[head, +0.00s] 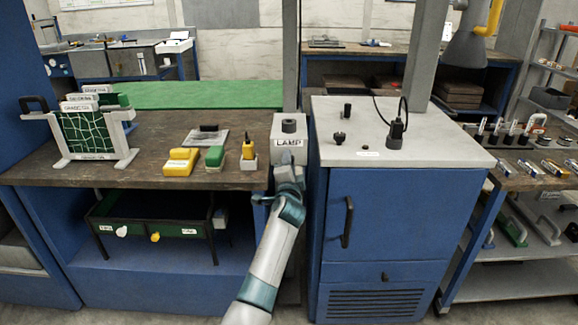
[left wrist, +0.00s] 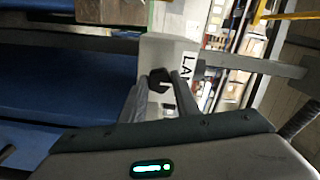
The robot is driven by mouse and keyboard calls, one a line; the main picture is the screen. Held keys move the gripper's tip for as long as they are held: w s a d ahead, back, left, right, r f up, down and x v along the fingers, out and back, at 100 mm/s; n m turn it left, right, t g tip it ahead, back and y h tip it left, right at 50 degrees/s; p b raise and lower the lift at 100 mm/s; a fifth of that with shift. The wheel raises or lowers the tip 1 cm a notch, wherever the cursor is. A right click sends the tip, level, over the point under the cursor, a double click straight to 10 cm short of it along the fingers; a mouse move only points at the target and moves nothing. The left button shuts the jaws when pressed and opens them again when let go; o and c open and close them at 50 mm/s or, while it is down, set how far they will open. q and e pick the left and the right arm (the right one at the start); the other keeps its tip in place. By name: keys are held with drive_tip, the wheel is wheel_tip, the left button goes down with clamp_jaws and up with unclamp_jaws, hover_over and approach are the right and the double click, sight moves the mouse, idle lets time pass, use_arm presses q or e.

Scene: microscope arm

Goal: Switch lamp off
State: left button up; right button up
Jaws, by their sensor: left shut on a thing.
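A grey box labelled LAMP (head: 286,131) stands at the right end of the wooden bench, beside the blue cabinet. It also shows in the left wrist view (left wrist: 165,52), with part of its label. My left gripper (head: 287,168) is at the front of this box, just below the label. In the left wrist view, a black knob (left wrist: 159,84) on the box front sits between the fingers of my left gripper (left wrist: 163,97), which is shut on it. The fingers hide this knob in the head view. My right gripper is in neither view.
The wooden bench (head: 60,172) holds yellow and green blocks left of the box. A blue cabinet (head: 372,225) with a grey top and several small black parts stands close on the right. A grey post (head: 290,60) rises behind the box.

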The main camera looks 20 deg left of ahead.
use_arm(q)
drive_tip(key=shift+f, duration=0.1)
drive_tip(key=o, duration=1.1)
drive_tip(key=shift+c, duration=0.2)
drive_tip(key=shift+s, duration=0.15)
drive_tip(key=v, duration=1.7)
drive_tip(key=shift+b, duration=0.35)
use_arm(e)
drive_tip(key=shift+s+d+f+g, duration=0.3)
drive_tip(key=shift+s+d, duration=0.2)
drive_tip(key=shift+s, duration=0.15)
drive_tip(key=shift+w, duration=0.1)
